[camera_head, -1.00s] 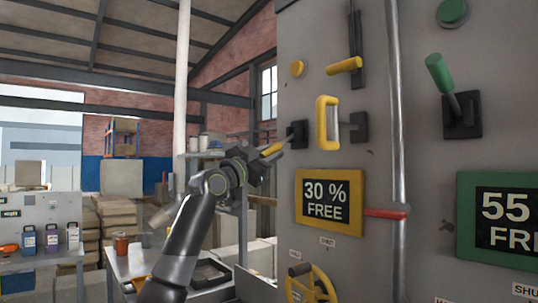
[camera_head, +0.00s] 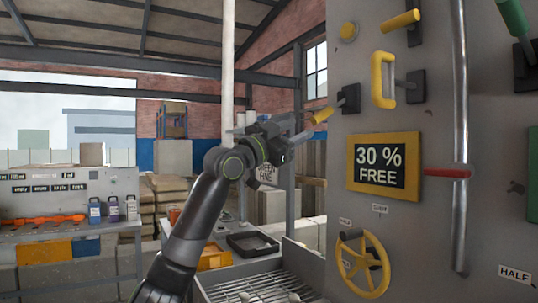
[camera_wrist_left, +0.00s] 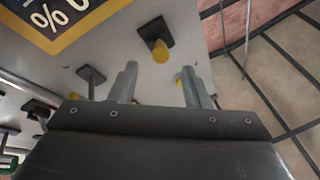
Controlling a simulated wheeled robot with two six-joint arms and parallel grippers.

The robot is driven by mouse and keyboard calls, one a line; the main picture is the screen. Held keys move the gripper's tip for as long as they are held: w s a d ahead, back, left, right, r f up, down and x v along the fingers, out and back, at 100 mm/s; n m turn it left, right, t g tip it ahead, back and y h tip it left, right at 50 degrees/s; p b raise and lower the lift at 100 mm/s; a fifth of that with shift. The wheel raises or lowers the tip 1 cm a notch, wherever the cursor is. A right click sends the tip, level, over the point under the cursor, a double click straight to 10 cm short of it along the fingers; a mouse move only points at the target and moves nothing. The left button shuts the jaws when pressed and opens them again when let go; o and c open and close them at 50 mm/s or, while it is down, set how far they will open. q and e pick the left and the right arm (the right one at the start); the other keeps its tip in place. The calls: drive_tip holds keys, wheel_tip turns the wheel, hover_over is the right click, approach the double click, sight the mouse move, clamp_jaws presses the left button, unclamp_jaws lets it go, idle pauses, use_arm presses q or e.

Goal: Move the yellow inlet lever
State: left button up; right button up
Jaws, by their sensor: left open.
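A yellow lever (camera_head: 323,115) sticks out from a black base plate near the left edge of the grey panel; I cannot read a label that names it as the inlet lever. My left gripper (camera_head: 302,132) is open, just left of this lever's yellow end. In the left wrist view, the yellow lever end (camera_wrist_left: 160,51) on its black plate lies beyond and between the two open fingers (camera_wrist_left: 158,86), apart from them. A second yellow lever (camera_head: 403,20) sits higher on the panel in a dark slot. My right gripper is in neither view.
The panel also holds a yellow loop handle (camera_head: 377,82), a yellow-framed "30 % FREE" sign (camera_head: 352,165), a yellow handwheel (camera_head: 343,262) and a red lever (camera_head: 446,173) on a vertical pipe (camera_head: 460,110). A bench with bottles (camera_head: 113,208) stands at the left.

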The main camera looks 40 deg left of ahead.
use_arm(q)
drive_tip(key=b+v, duration=0.3)
drive_tip(key=v, duration=0.5)
idle(0.4)
drive_tip(key=shift+f, duration=0.1)
